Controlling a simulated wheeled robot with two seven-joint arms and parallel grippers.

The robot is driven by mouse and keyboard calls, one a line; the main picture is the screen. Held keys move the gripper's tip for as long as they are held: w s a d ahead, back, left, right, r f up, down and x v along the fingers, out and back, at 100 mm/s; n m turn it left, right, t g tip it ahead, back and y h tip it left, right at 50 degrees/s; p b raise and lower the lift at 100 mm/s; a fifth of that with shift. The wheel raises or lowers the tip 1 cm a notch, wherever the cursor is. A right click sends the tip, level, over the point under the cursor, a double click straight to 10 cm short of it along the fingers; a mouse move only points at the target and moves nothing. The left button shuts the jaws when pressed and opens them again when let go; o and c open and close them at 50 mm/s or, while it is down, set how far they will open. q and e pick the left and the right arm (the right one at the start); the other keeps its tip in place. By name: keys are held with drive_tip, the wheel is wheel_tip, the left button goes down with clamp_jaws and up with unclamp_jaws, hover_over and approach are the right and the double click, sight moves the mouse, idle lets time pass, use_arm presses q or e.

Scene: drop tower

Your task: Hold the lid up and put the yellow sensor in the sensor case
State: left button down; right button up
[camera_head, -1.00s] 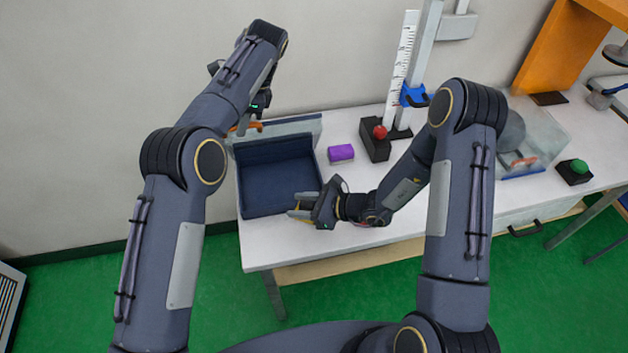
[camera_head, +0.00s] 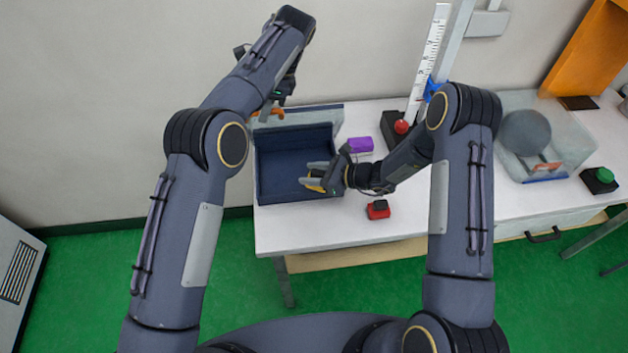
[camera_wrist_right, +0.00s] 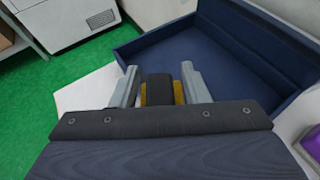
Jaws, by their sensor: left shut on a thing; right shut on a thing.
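The sensor case (camera_head: 283,163) is an open navy-blue box at the left of the white table. Its lid (camera_head: 326,117) stands raised along the back edge, with an orange handle (camera_head: 268,114). My left gripper (camera_head: 272,104) is shut on that handle; its fingers are partly hidden. My right gripper (camera_head: 310,178) is shut on the yellow sensor (camera_head: 316,187) at the front right of the case, overlapping its opening in the head view. In the right wrist view the yellow sensor (camera_wrist_right: 179,93), with a dark block, sits between the fingers. Its height above the case is unclear.
A purple block (camera_head: 360,145) lies right of the case, and a red block with a dark top (camera_head: 378,209) lies in front. A ruler tower (camera_head: 428,60), a clear box with a grey ball (camera_head: 525,133) and a green button (camera_head: 604,175) stand further right.

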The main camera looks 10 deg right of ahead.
drive_tip(key=w, duration=0.2)
drive_tip(key=w+f, duration=0.1)
drive_tip(key=w, duration=0.1)
drive_tip(key=shift+w+f, duration=0.3)
drive_tip(key=shift+f, duration=1.6)
drive_tip(key=shift+f, duration=0.4)
drive_tip(key=shift+s+f, duration=0.2)
drive_tip(key=shift+f, duration=0.35)
drive_tip(key=o, duration=1.2)
drive_tip(key=shift+f, duration=0.1)
drive_tip(key=shift+c, duration=0.2)
drive_tip(key=shift+s+d, duration=0.1)
drive_tip(key=shift+d, duration=0.05)
drive_tip(key=r+v, duration=0.1)
drive_tip(key=v, duration=1.1)
drive_tip(key=shift+w, duration=0.3)
